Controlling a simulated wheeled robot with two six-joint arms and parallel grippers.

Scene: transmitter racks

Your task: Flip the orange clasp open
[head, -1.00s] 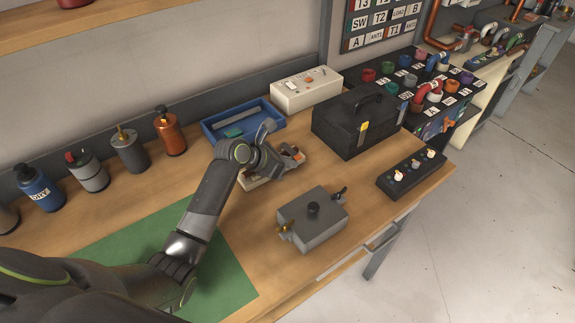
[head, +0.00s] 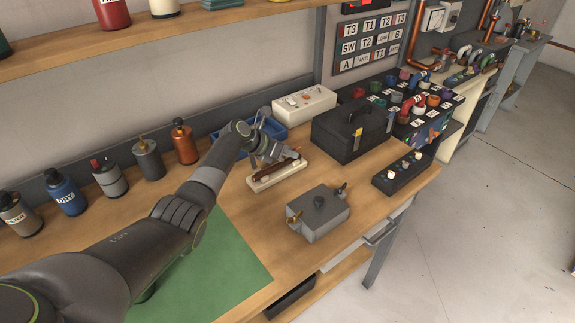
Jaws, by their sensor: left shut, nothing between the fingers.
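A grey metal box (head: 318,214) sits on the bench. It has a dark round knob on its lid, an orange-brass clasp (head: 295,220) at its left end and a darker clasp (head: 342,189) at its right end. The orange-brass clasp is small, and I cannot tell its exact position. My left gripper (head: 289,156) is shut and empty. It is above a cream base (head: 262,184) that carries a reddish-brown bar (head: 272,174), behind and left of the grey box and apart from it. The gripper partly hides the bar's far end. My right gripper is not in view.
A black toolbox (head: 345,142) with a yellow latch stands behind the grey box. A black switch strip (head: 400,174) lies to the right. A blue tray (head: 277,130) and a cream switch box (head: 305,103) are behind the gripper.

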